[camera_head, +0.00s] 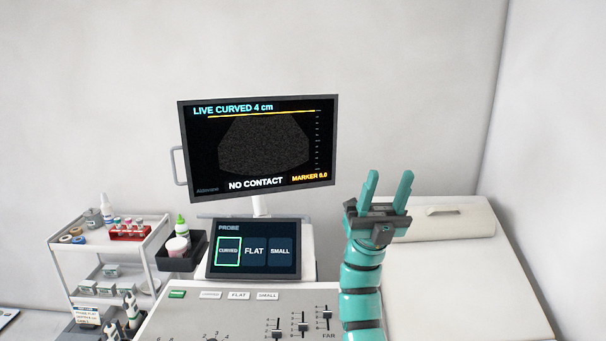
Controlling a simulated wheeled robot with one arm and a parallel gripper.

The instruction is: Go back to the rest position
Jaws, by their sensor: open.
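My gripper (386,190) points upward at the right of the ultrasound machine, in front of the white couch. Its two teal fingers stand apart with nothing between them. My teal arm rises from the bottom edge below it. The monitor (260,148) reads "LIVE CURVED 4 cm", "NO CONTACT" and "MARKER 8.0". The probe touch screen (254,250) shows CURVED, FLAT and SMALL, with CURVED outlined in green.
The control panel (190,325) with sliders lies at the bottom centre. A white cart (75,262) with bottles and a red tube rack (131,232) stands left. A black bin (194,262) holds a green-capped bottle. The couch (460,290) at right is bare except for a cream bolster (455,221).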

